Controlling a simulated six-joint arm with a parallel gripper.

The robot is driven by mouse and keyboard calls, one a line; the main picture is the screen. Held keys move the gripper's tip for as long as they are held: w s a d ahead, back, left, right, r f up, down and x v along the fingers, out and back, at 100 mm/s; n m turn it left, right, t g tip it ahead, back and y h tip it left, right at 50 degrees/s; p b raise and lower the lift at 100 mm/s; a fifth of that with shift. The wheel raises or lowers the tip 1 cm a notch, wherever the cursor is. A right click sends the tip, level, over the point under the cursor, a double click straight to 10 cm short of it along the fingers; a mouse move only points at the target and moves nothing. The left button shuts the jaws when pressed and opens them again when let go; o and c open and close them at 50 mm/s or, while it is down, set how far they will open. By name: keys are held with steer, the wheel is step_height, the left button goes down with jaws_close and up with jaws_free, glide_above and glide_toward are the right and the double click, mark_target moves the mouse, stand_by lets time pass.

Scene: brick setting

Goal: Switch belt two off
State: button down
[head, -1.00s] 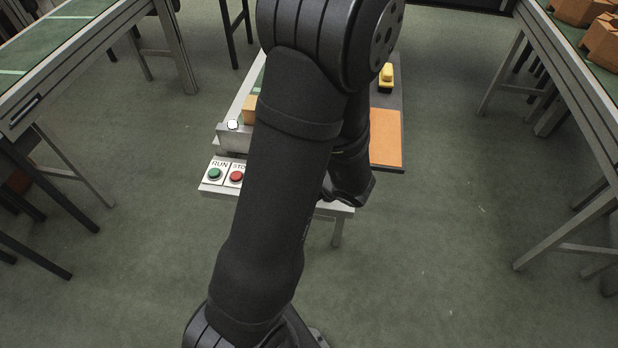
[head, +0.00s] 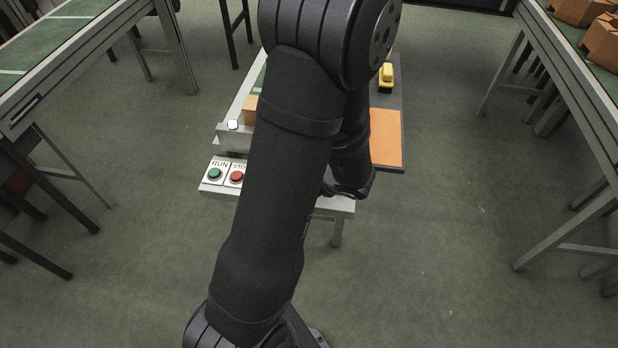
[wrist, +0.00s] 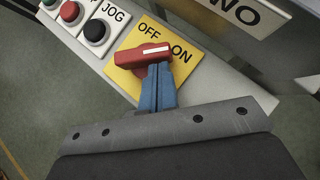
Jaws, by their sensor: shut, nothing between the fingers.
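In the wrist view a red rotary switch (wrist: 130,58) sits on a yellow plate (wrist: 122,82) marked OFF and ON. The white mark on the switch points right, toward ON. My gripper (wrist: 158,68) has its blue fingers shut together with nothing between them. The fingertips are at the near side of the red switch, close to its marked end; I cannot tell whether they touch it. In the head view my arm hides the switch and the fingertips.
A black JOG button (wrist: 95,31) and a red button (wrist: 70,12) lie left of the switch. A sign ending in "WO" (wrist: 235,14) stands behind it. In the head view the green RUN button (head: 214,174) and red STOP button (head: 236,177) show left of my arm.

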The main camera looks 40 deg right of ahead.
steer(key=shift+w+d+n+y, duration=0.1)
steer(key=shift+d+n+y, duration=0.1)
steer(key=shift+n+y, duration=0.25)
steer(key=shift+w+d+n+y, duration=0.2)
steer(key=shift+n+y, duration=0.25)
steer(key=shift+n, duration=0.2)
steer(key=shift+w+d, duration=0.1)
steer(key=shift+w, duration=0.05)
steer(key=shift+w+d, duration=0.25)
steer(key=v, duration=1.7)
steer(key=shift+r, duration=0.3)
